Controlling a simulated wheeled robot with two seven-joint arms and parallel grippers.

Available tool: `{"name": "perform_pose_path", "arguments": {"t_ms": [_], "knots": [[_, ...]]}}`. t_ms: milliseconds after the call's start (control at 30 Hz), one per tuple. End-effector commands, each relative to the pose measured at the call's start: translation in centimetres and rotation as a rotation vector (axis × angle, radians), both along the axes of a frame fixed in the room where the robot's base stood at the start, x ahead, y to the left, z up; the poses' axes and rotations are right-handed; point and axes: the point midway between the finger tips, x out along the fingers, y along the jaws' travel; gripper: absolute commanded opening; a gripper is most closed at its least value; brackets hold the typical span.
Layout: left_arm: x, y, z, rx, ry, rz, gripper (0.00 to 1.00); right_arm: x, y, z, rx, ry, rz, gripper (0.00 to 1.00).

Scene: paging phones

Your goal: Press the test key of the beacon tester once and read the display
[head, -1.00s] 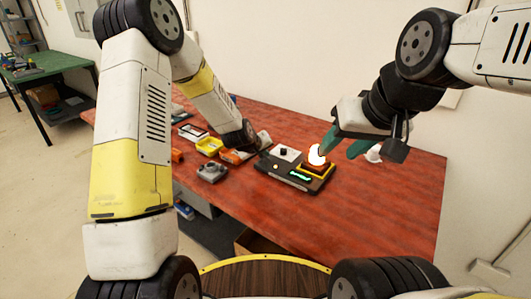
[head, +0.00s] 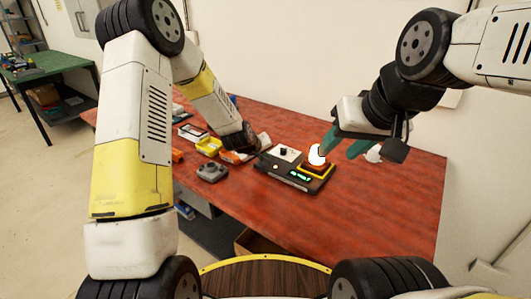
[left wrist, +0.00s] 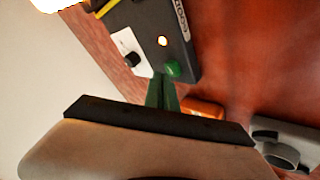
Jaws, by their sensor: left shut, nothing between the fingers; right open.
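The beacon tester (head: 272,172) is a dark box on the red table. It has a white panel with a black knob (head: 284,152) and a small display (head: 301,176) with green characters, too small to read. A glowing beacon (head: 317,154) sits on its right part in a yellow-edged seat. In the left wrist view a round green key (left wrist: 173,69) shows beside a lit lamp (left wrist: 162,41). My left gripper (left wrist: 160,80) is shut and empty, its tips close beside the green key; I cannot tell whether they touch. My right gripper (head: 343,146) is open near the beacon.
A grey device (head: 211,172), a yellow tray (head: 208,146) and orange items lie left of the tester. A white object (head: 374,153) lies behind my right gripper. The red table's (head: 390,200) right and front parts are clear.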

Motion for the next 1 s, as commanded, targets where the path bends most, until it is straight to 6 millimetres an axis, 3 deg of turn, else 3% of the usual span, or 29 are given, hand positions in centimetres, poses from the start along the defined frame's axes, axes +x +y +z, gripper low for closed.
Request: {"name": "perform_pose_path", "arguments": {"t_ms": [1000], "knots": [[-0.01,-0.01,-0.9,0.0,0.001,-0.001,0.0,0.0,0.0,0.0,0.0,0.0,0.0,0.46]]}}
